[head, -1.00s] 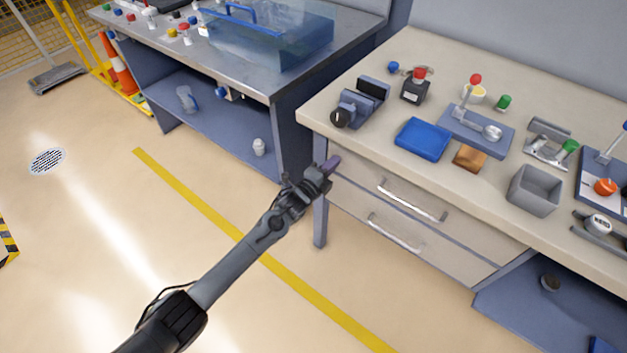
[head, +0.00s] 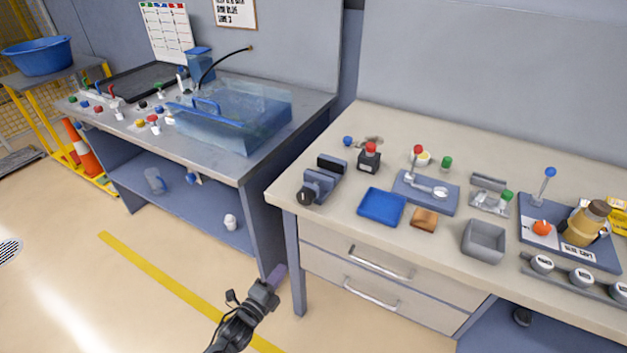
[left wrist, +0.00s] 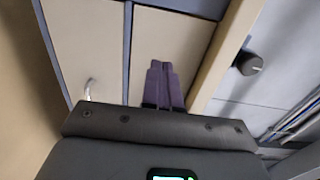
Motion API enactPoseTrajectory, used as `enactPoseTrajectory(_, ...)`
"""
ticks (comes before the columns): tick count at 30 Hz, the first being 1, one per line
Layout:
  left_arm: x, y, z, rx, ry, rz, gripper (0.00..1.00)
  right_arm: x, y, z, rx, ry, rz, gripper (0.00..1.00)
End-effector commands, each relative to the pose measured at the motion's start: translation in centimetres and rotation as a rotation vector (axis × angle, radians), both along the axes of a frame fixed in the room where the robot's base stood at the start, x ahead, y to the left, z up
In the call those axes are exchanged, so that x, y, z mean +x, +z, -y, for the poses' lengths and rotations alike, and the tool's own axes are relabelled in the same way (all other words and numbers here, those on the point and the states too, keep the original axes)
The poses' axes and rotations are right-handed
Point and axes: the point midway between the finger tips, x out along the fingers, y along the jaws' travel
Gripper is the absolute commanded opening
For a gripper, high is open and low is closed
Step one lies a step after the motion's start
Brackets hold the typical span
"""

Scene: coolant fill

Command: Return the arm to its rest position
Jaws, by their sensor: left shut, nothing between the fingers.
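My left gripper (head: 274,280) is in the lower middle of the head view, in front of the left leg of the beige workbench (head: 330,220) and below its top. In the left wrist view its two purple fingers (left wrist: 163,86) lie together with nothing between them, in front of the drawer fronts (left wrist: 163,40). The gripper holds nothing and appears clear of the bench. My right gripper is not in view.
The bench top holds a vise (head: 320,182), a blue tray (head: 381,207), a grey bin (head: 484,241) and a lever fixture (head: 425,192). A metal table with a clear blue tank (head: 235,115) stands at left. Drawer handles (head: 380,263) stick out. Floor (head: 120,305) at left is open.

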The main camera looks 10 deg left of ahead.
Motion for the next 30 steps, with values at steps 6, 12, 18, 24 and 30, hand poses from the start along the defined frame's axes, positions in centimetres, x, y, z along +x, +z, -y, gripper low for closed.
enactPoseTrajectory(6,-5.9,-5.0,0.9,-0.039,0.01,-0.126,0.0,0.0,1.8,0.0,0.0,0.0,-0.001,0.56)
enactPoseTrajectory(12,-14.3,-3.2,2.7,-0.214,0.085,-0.281,0.0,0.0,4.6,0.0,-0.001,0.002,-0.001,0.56)
enactPoseTrajectory(18,-21.6,1.0,0.4,-0.491,0.318,-0.656,0.0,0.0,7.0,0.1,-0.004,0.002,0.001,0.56)
enactPoseTrajectory(24,-27.4,5.8,-3.3,-0.732,0.606,-0.966,0.0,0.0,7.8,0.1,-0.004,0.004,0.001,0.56)
enactPoseTrajectory(30,-31.1,9.5,-5.5,-0.893,0.858,-1.135,0.0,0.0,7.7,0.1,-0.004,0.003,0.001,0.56)
